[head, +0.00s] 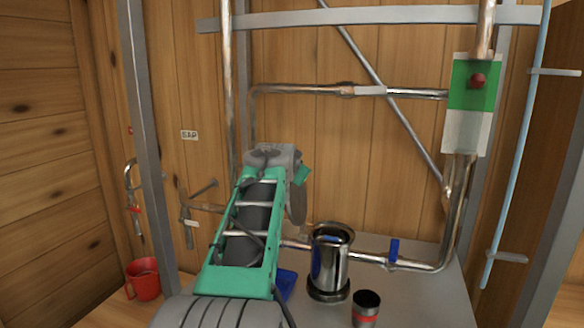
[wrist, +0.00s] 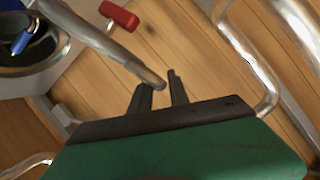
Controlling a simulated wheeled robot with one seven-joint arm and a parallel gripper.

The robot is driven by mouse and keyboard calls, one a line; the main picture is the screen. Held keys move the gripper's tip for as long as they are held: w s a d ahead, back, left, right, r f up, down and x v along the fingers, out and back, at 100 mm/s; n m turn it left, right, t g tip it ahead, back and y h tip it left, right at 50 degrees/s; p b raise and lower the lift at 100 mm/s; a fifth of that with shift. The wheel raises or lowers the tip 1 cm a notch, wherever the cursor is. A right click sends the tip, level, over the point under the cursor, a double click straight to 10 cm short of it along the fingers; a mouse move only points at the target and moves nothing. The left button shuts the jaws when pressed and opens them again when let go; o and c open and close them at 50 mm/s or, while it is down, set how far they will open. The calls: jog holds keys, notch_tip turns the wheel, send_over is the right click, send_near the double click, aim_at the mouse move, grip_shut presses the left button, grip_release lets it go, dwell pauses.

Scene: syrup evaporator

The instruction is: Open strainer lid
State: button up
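A shiny metal cylinder (head: 329,262), which looks like the strainer, stands on the grey bench in the head view. Its top shows a dark round interior with a bit of blue; I cannot make out a separate lid. In the wrist view, my gripper (wrist: 158,82) has its two dark fingers parted by a narrow gap. The end of a curved grey rod (wrist: 132,63) shows at the fingertips; I cannot tell whether it touches them. Nothing is clearly gripped. My arm hides the gripper in the head view.
A red mug (head: 143,279) stands left, and a dark jar with a red band (head: 366,308) stands near the cylinder. A blue valve handle (head: 394,250) sits on the pipe. A red handle (wrist: 119,16) shows in the wrist view. Metal pipes and posts surround the bench.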

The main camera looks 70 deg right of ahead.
jog(key=shift+o, duration=1)
jog(key=b+v, duration=0.1)
jog(key=v, duration=0.7)
jog(key=shift+b, duration=0.3)
